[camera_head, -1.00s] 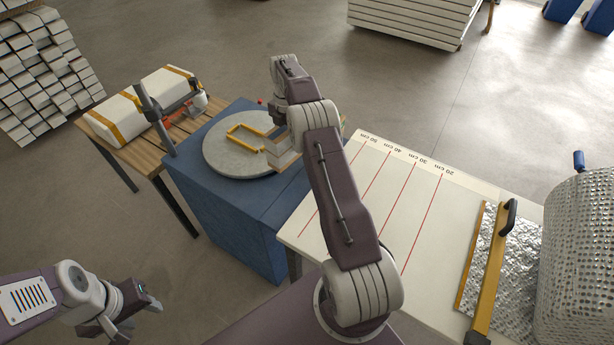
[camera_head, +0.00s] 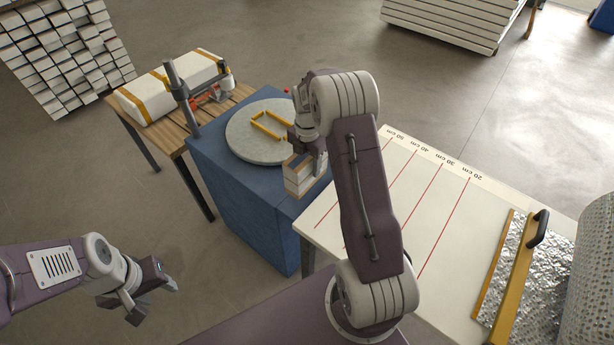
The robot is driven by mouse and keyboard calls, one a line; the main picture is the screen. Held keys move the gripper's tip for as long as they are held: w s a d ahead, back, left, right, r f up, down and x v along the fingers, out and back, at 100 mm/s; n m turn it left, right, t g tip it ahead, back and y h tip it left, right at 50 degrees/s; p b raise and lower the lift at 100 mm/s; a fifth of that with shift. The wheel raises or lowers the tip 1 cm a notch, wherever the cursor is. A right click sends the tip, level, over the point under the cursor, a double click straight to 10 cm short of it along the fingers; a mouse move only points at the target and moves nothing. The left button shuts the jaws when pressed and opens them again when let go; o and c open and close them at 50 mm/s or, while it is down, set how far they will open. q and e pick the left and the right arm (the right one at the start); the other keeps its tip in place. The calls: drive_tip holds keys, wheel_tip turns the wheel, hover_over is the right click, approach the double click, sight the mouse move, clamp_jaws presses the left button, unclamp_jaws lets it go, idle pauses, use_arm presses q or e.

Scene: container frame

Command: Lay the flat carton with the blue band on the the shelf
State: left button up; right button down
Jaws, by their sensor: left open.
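My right gripper (camera_head: 310,152) hangs beside the near right edge of the grey round turntable. It appears shut on a small tan-and-white carton (camera_head: 304,178), with its fingers partly hidden by my arm. I see no blue band on this carton from here. My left gripper (camera_head: 148,292) is open and empty above the floor at the lower left, well apart from everything. I cannot make out a shelf for certain in this view.
The turntable (camera_head: 243,143) with a yellow bracket (camera_head: 268,126) tops a blue block (camera_head: 240,205). A wooden table (camera_head: 150,136) holds a white parcel (camera_head: 175,85) with yellow straps. A white table (camera_head: 400,190) with red lines is at right. White stacks (camera_head: 60,55) stand upper left.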

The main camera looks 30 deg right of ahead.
drive_tip(key=shift+s+a+f, duration=0.25)
drive_tip(key=shift+s+a, duration=0.1)
drive_tip(key=shift+f, duration=2)
drive_tip(key=shift+f, duration=0.2)
drive_tip(key=c, duration=0.5)
unclamp_jaws()
